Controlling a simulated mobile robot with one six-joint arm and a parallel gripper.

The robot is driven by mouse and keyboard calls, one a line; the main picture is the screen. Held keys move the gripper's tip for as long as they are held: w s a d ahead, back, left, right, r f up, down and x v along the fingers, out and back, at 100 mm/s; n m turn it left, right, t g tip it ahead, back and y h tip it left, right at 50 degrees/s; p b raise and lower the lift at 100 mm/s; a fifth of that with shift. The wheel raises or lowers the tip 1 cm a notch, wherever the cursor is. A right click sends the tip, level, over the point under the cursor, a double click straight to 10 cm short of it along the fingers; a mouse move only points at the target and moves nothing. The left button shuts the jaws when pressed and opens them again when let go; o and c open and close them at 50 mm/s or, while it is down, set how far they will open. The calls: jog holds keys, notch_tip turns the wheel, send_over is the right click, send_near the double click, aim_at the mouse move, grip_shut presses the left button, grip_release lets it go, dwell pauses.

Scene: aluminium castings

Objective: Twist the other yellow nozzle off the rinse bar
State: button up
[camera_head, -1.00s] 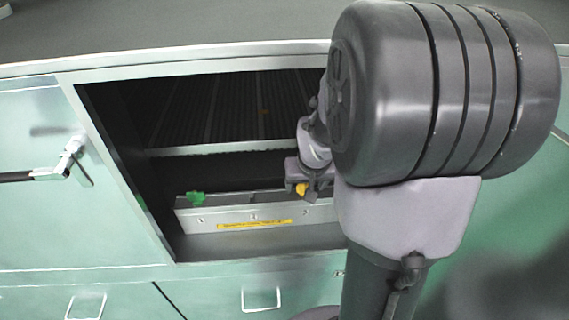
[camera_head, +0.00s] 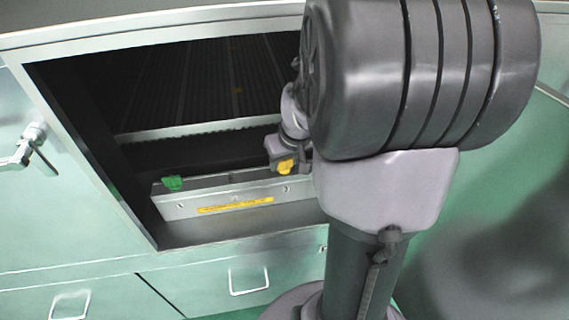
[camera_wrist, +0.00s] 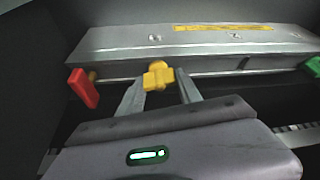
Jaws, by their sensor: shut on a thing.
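The rinse bar (camera_head: 222,198) is a long pale metal bar with a yellow label, lying in the open bay. It also shows across the top of the wrist view (camera_wrist: 200,46). The yellow nozzle (camera_wrist: 158,77) is at the bar's near edge, between the two fingertips of my gripper (camera_wrist: 160,80). My gripper (camera_head: 285,160) is shut on the yellow nozzle (camera_head: 286,167). I cannot tell whether the nozzle is still joined to the bar. A green nozzle (camera_head: 173,183) is on the bar's left end in the head view and at the right edge of the wrist view (camera_wrist: 313,66).
A red part (camera_wrist: 83,88) sticks out near the bar's left end in the wrist view. The bay's metal frame (camera_head: 85,160) edges the opening. A slatted rack (camera_head: 200,90) lies behind the bar. My arm hides the bay's right side.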

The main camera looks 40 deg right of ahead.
jog(key=n+y+b, duration=0.1)
jog(key=n+b, duration=0.1)
jog(key=n, duration=0.1)
jog(key=shift+f+b, duration=0.15)
jog(key=shift+b, duration=0.2)
jog(key=shift+n+y, duration=0.3)
jog(key=shift+n, duration=0.3)
jog(key=shift+n+y+b, duration=0.4)
jog(key=shift+n+b, duration=0.05)
jog(key=shift+n, duration=0.65)
jog(key=shift+r+n+y+p, duration=0.2)
jog(key=shift+n+y+p, duration=0.25)
jog(key=shift+n, duration=0.55)
jog(key=shift+n+g+y, duration=0.3)
jog(key=shift+n+y, duration=0.15)
jog(key=shift+n, duration=0.65)
jog(key=shift+f, duration=0.1)
